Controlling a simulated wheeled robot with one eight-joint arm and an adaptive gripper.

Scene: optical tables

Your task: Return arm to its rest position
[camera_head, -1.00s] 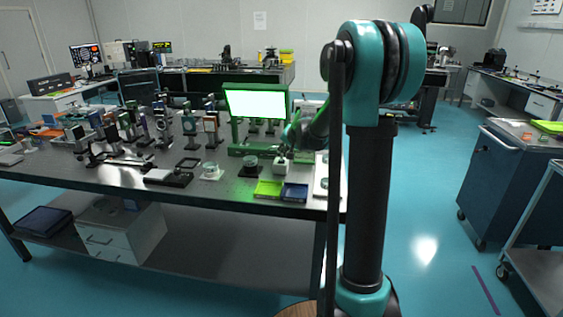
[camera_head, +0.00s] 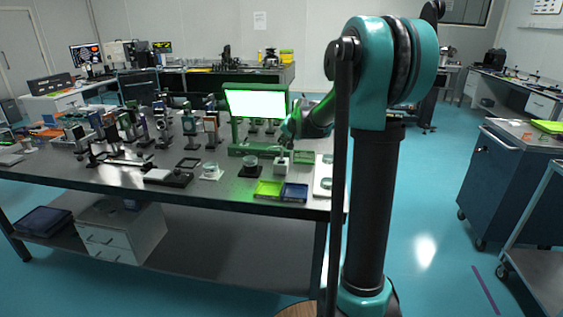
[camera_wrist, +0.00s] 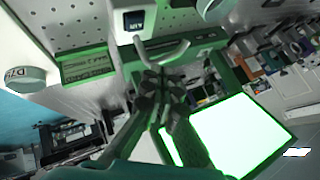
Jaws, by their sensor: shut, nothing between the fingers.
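My gripper (camera_head: 284,147) is over the back right part of the near optical table (camera_head: 105,176), just above a small white box (camera_head: 281,163). In the wrist view my gripper (camera_wrist: 162,80) has its fingers together with nothing between them. My forearm reaches left from behind my upright arm column, which hides part of the table's right end.
A lit, green-edged screen (camera_head: 256,103) stands just behind my gripper. A yellow-green tray (camera_head: 268,189) and a blue tray (camera_head: 294,192) lie at the front edge. Optical mounts crowd the left.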

